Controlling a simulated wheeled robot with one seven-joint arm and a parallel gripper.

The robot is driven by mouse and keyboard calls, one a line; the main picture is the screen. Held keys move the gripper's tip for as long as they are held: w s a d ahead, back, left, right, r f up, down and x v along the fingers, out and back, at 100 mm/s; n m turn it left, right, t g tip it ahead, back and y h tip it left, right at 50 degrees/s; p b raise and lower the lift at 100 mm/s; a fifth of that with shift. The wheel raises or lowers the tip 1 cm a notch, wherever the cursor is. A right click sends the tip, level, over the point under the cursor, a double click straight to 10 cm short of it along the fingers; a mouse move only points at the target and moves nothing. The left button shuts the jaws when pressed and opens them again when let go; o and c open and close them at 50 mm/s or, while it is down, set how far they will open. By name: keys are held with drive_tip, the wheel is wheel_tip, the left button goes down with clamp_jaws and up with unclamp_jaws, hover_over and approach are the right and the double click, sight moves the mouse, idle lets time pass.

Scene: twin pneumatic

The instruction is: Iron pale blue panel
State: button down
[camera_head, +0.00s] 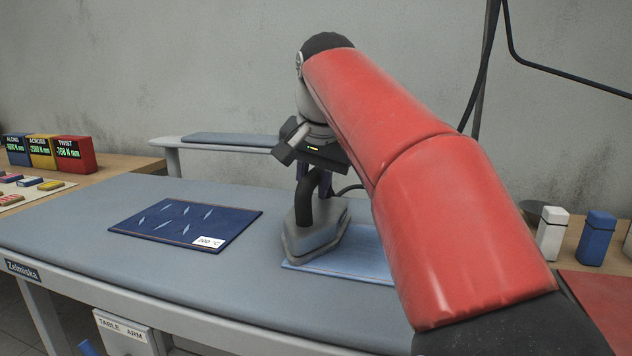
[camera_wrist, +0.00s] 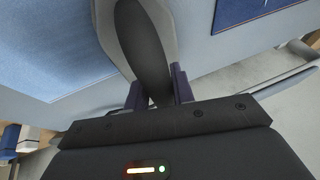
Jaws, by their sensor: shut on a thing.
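A grey iron with a black handle (camera_head: 307,196) stands at the left end of the pale blue panel (camera_head: 350,258) on the grey ironing table (camera_head: 110,265). My gripper (camera_head: 313,182) is above the iron and shut on its handle. In the wrist view the purple fingers of my gripper (camera_wrist: 160,90) clasp the dark handle (camera_wrist: 143,50). The pale blue panel also shows in the wrist view (camera_wrist: 55,45). The iron covers part of the panel, and my red arm hides its right end. I cannot tell whether the soleplate touches the cloth.
A dark blue panel (camera_head: 165,222) with light marks and a "200 °C" label lies to the left. A narrow padded arm (camera_head: 230,140) stands behind. Display boxes (camera_head: 75,155) are at far left; several small bottles (camera_head: 595,238) stand at right. A dark cable hangs at the back.

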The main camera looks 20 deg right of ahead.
drive_tip(key=shift+r, duration=0.25)
drive_tip(key=shift+r, duration=2.95)
drive_tip(key=shift+r, duration=1.45)
